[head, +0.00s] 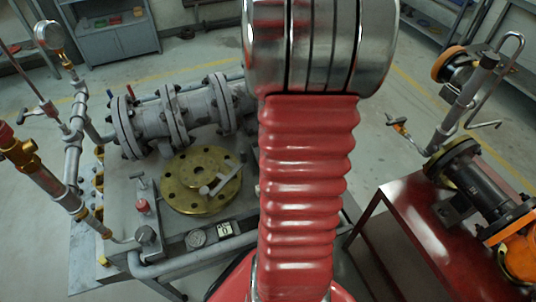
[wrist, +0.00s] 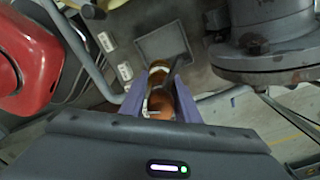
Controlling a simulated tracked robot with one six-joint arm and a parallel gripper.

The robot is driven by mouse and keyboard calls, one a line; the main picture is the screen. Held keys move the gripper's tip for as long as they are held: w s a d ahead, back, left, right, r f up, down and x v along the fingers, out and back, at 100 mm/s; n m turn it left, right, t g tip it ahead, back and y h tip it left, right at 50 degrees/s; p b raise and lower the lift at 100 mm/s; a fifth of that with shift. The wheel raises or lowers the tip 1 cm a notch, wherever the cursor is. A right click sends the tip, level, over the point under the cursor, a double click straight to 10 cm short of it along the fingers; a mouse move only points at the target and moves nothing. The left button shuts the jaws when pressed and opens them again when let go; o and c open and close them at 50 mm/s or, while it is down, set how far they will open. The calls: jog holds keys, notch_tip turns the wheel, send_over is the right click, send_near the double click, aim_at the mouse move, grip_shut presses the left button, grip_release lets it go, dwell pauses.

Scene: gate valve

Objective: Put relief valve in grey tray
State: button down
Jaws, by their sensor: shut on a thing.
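In the wrist view, my gripper (wrist: 166,80) has its two purple fingers closed on a brass and orange cylindrical part (wrist: 160,102), which looks like the relief valve. The grey tray (wrist: 150,45), a shallow dark grey square, lies below and beyond the fingertips. The held part overlaps the tray's near edge in the picture; its height above the tray I cannot tell. In the head view my arm hides the gripper, and I cannot make out the tray there.
A grey flanged pipe (wrist: 265,55) is close on the right in the wrist view. A red object (wrist: 30,60) is at the left. In the head view, the bench carries a flanged gate valve (head: 165,115), a brass flange (head: 200,180) and upright piping (head: 75,130). A red stand (head: 430,235) is at right.

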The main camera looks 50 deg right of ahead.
jog(key=shift+d+f, duration=0.1)
jog(key=shift+d, duration=0.05)
jog(key=shift+f, duration=3.15)
jog(key=shift+f, duration=1.9)
